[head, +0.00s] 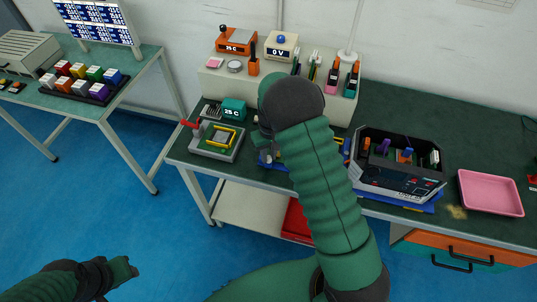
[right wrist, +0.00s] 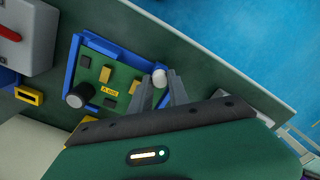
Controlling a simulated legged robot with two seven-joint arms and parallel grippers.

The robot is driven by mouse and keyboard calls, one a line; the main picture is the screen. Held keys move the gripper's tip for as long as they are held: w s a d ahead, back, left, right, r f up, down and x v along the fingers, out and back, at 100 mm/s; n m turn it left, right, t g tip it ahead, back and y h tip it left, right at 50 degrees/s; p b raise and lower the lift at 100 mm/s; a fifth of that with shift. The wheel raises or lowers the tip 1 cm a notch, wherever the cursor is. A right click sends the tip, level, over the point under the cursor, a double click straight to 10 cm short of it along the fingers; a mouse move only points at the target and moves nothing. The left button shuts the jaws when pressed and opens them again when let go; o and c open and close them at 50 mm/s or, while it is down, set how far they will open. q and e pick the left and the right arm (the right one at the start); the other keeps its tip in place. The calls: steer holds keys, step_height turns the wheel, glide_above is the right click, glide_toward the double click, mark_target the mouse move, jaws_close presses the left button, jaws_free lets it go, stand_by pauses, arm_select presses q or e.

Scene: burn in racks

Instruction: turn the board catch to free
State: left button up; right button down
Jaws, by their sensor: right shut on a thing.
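A green circuit board (right wrist: 118,85) in a blue holder (right wrist: 92,45) shows in the right wrist view. It carries a black knob, tan blocks and a yellow label. A small pale rounded piece (right wrist: 160,75), seemingly the board catch, stands at the board's right edge. My right gripper (right wrist: 164,88) has its grey fingers shut around this piece. Its free or locked setting cannot be read. In the head view, part of the blue holder (head: 267,159) shows beside my right arm, which hides the rest. My left gripper (head: 122,270) is at lower left, away from the bench; its jaws are unclear.
On the bench, a grey fixture (head: 217,146) with a red handle stands left of the holder. A black-and-grey console (head: 400,168) and a pink tray (head: 490,192) stand right. A raised shelf (head: 213,80) with instruments runs behind.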

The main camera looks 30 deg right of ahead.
steer(key=shift+w, duration=0.1)
steer(key=c, duration=1.3)
jaws_free()
steer(key=shift+o, duration=0.2)
